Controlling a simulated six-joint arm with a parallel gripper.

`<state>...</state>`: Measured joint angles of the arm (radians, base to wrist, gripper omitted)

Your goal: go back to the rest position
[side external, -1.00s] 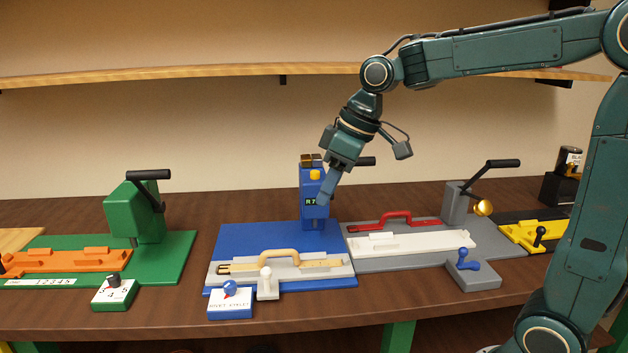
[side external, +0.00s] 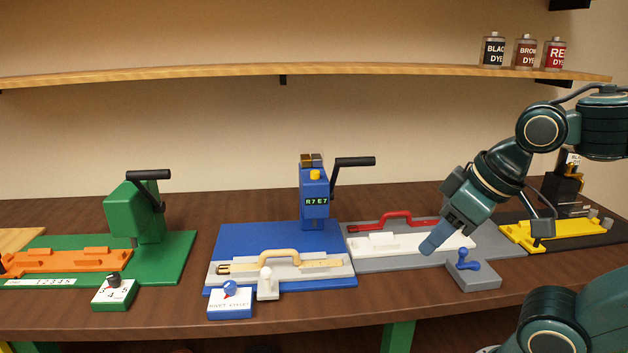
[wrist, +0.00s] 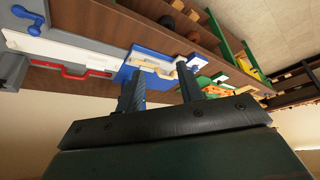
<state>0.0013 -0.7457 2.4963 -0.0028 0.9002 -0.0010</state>
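My gripper (side external: 430,243) is at the right in the side view, tilted down to the left, in front of the grey station and its white fixture. In the wrist view the two fingers of my gripper (wrist: 158,82) stand apart with nothing held between them. In the side view one finger covers the other. The forearm is drawn back to the right edge.
Below my gripper are the grey station (side external: 375,263), its white fixture (side external: 385,244) and a blue knob (side external: 466,261). The blue station (side external: 262,235) and green station (side external: 180,255) stand left. A shelf (side external: 200,72) with dye bottles (side external: 524,52) runs above.

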